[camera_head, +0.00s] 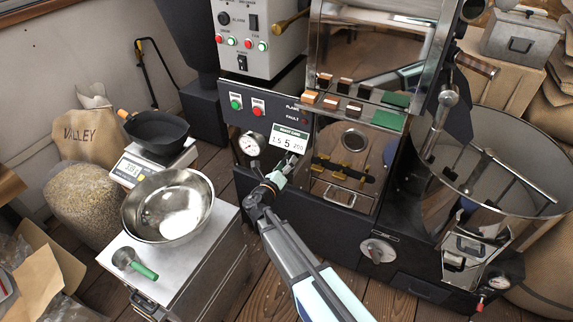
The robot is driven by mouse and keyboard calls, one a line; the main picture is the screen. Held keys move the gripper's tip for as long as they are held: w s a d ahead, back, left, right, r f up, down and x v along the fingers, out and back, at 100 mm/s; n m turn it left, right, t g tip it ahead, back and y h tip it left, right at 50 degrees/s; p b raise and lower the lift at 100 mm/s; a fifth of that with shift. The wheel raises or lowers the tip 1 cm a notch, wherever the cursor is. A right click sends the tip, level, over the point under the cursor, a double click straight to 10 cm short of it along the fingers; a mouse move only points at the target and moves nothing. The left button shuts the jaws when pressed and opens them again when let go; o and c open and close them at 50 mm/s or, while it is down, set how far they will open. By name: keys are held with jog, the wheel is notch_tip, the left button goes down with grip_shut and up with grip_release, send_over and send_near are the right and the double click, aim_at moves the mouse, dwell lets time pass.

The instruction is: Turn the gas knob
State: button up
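My gripper (287,167) is at the front panel of the roaster (318,203), just below a white display (289,140) reading about "1.5 5 200". The gripper's tip covers a small part of the panel, and whether a knob sits behind it is hidden. Its fingers are too small to tell open from shut. A round gauge (249,144) is left of the gripper. A round silver knob (377,250) is on the low front of the roaster, right of my arm and apart from the gripper. I cannot tell which control is the gas knob.
Green and red buttons (236,101) sit above the gauge. A steel bowl (140,215) stands on a cart (187,268) at left, near a green-handled scoop (125,260) and a scale (128,170) with a black pan (157,130). A round cooling bin (515,205) is at right.

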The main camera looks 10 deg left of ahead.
jog(key=c, duration=0.7)
jog(key=shift+o, duration=0.2)
jog(key=shift+m+b, duration=0.3)
jog(key=shift+m, duration=0.1)
jog(key=shift+n+b, duration=16.5)
jog(key=shift+b, duration=0.8)
